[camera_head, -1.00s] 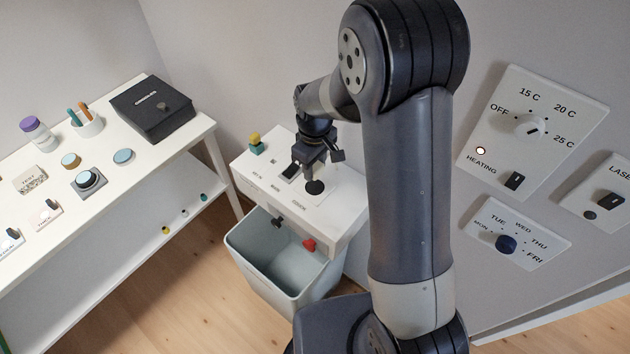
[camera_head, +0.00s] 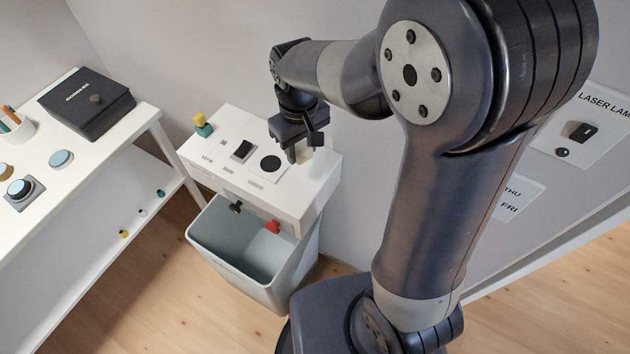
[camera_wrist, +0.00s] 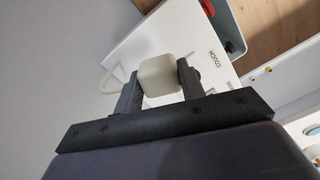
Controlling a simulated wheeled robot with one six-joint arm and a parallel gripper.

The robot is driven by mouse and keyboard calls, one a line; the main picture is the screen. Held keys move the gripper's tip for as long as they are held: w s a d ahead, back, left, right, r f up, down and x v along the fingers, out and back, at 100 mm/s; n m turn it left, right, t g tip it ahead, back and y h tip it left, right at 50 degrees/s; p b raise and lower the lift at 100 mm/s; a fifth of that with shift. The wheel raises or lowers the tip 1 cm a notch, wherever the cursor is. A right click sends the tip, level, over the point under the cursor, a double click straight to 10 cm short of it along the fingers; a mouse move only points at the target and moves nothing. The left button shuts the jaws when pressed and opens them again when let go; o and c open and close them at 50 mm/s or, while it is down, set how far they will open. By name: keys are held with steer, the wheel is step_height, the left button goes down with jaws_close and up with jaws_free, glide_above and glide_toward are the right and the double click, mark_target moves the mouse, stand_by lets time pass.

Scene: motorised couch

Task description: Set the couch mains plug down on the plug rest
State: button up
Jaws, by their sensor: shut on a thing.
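The couch mains plug (camera_wrist: 160,74) is a cream block in the wrist view. My gripper (camera_head: 299,153) is shut on it, with one dark finger on each side. A pale cord (camera_wrist: 109,76) shows left of the plug. In the head view my gripper is over the right end of the white box top (camera_head: 318,172), right of a flat black disc (camera_head: 271,163). The plug is mostly hidden by the gripper there. I cannot tell which part is the plug rest, or whether the plug touches the box top.
A dark rocker switch (camera_head: 242,151) and a yellow-green knob (camera_head: 202,125) are on the box top. A black knob (camera_head: 236,207) and a red knob (camera_head: 272,227) are on its front. A grey bin (camera_head: 225,252) stands below. A white table (camera_head: 75,150) is at left.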

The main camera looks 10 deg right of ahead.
mark_target(303, 182)
step_height(303, 182, down, 10)
steer(key=shift+r, duration=0.25)
steer(key=shift+f, duration=0.1)
steer(key=shift+f, duration=0.15)
steer(key=o, duration=1.3)
step_height(303, 182, up, 12)
steer(key=shift+r, duration=0.25)
